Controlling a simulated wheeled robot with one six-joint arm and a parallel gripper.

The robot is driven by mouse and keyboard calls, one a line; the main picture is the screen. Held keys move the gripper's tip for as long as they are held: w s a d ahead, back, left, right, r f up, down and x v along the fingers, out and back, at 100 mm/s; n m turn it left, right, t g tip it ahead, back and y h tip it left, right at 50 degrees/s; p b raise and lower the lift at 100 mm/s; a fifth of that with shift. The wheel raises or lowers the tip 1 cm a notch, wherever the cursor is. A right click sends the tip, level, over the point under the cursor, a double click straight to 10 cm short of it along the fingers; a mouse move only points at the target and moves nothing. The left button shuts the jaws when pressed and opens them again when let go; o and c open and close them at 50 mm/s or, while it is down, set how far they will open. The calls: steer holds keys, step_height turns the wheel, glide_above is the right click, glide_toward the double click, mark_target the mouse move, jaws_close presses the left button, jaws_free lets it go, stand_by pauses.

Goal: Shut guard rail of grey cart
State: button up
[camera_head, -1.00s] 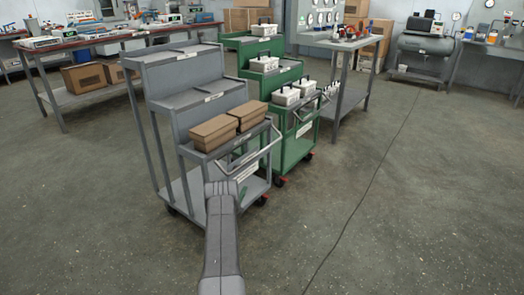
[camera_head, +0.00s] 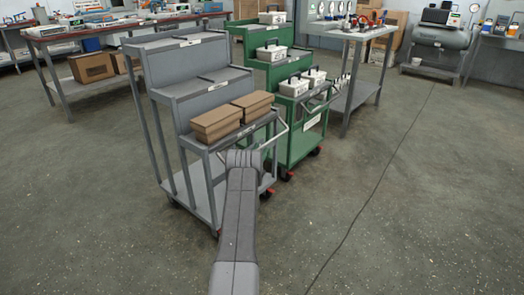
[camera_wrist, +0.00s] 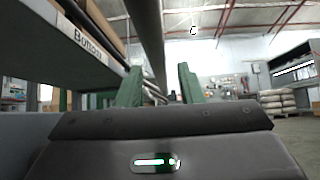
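The grey cart (camera_head: 187,93) stands left of centre in the head view, with stepped shelves and two brown boxes (camera_head: 216,123) on its lowest step. Its guard rail (camera_head: 276,138) is a thin bar at the front of that step, partly hidden by my arm. In the wrist view the rail (camera_wrist: 149,30) runs as a dark bar down toward the gap between my fingers. A shelf edge labelled "Bottom" (camera_wrist: 88,42) is to its left. My gripper (camera_wrist: 160,88) has its two green fingers apart. I cannot tell whether they touch the rail.
A green cart (camera_head: 262,82) with white boxes stands close behind, right of the grey cart. A workbench (camera_head: 357,36) is farther back. A cable (camera_head: 375,185) lies on the floor at right. The floor in front and right is otherwise open.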

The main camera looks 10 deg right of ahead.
steer(key=shift+x, duration=1.05)
jaws_close()
